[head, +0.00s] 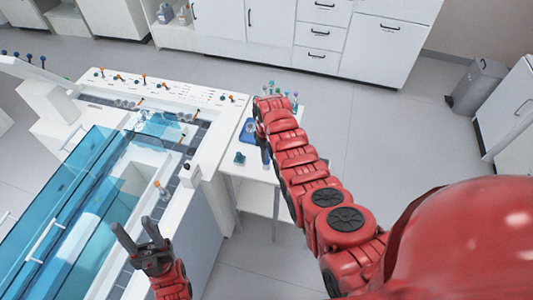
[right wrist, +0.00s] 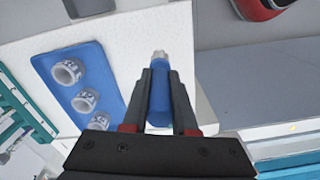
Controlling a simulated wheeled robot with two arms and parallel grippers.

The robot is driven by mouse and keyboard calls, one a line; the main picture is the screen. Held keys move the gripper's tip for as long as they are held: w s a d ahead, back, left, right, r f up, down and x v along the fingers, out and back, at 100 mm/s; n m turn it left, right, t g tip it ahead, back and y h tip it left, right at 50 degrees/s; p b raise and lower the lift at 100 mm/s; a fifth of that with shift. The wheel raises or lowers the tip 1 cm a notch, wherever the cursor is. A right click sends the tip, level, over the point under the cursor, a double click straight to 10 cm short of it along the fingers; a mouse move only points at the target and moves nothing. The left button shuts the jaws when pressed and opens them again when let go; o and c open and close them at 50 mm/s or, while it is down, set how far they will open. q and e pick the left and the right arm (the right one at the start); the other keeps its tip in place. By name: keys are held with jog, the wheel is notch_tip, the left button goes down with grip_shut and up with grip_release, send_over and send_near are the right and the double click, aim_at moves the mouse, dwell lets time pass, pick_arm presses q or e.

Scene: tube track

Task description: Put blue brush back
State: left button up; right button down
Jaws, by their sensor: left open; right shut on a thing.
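In the right wrist view my right gripper (right wrist: 160,75) is shut on the blue brush (right wrist: 159,100), a blue handle with a pale tip sticking out past the fingers. A blue holder (right wrist: 107,82) with white ring-shaped sockets lies on the white surface to the left of the brush, apart from it. In the head view the blue holder (head: 246,138) shows partly beside my right arm, and my right gripper (head: 266,155) is mostly hidden there. My left gripper (head: 138,238) is open and empty beside the white bench with the blue glass.
A teal object (head: 239,158) lies on the small white side table (head: 257,170). Several colored-topped items stand near its back edge. A teal rack (right wrist: 22,115) is at the left in the right wrist view. The white bench (head: 205,140) adjoins the table on the left.

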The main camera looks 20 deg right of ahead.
jog(key=c, duration=0.7)
grip_release()
